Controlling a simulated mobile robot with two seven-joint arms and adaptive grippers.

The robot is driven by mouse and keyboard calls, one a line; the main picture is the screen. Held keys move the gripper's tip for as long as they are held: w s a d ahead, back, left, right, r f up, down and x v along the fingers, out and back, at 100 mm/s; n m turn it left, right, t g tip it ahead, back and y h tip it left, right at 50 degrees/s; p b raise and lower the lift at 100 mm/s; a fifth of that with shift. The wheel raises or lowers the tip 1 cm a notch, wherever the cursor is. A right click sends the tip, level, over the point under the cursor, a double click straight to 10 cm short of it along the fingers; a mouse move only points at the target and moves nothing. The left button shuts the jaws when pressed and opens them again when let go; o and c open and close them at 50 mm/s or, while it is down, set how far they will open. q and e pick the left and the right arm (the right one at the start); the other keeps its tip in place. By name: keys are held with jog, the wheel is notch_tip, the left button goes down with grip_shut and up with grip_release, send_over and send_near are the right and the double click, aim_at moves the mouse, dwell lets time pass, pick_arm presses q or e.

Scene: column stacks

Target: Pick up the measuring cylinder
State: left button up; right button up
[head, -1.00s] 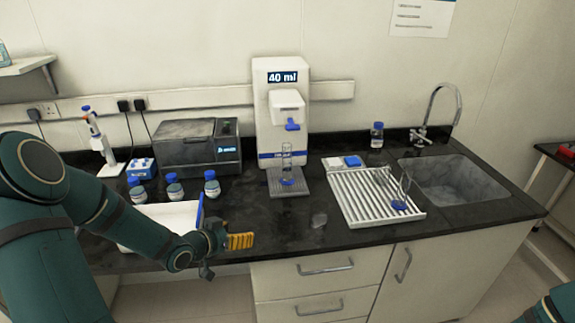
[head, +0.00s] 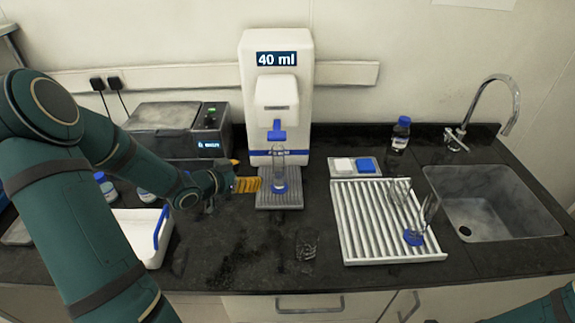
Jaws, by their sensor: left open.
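The measuring cylinder (head: 279,169) is clear glass with a blue base. It stands upright on the grey tray of the white dispenser (head: 277,100), under its blue nozzle; the display reads 40 ml. My left gripper (head: 250,184), with orange-yellow fingers, is just left of the cylinder's lower part, pointing at it. It is open, and a gap to the cylinder seems to remain. Another clear vessel with a blue base (head: 413,237) is on the white drying rack (head: 440,256). My right arm shows only at the lower right edge; its gripper is out of the picture.
A small clear glass (head: 306,245) stands on the black counter in front of the dispenser. A white tray with a blue handle (head: 161,228) lies below my left forearm. A grey device (head: 178,131) is behind it. The sink (head: 490,200) is at the right.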

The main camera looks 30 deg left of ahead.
aim_at(275, 170)
pick_arm(q)
jog(key=b+x, duration=0.1)
jog(key=x, duration=0.7)
jog(key=shift+d+f+b+x, duration=0.1)
jog(key=shift+b+x, duration=0.1)
jog(key=shift+x, duration=1.2)
jog(key=shift+d+f+b+x, duration=0.1)
jog(key=shift+f+b+x, duration=0.05)
jog(key=shift+x, duration=1.2)
jog(key=shift+o, duration=0.2)
jog(key=shift+s, duration=0.15)
grip_shut()
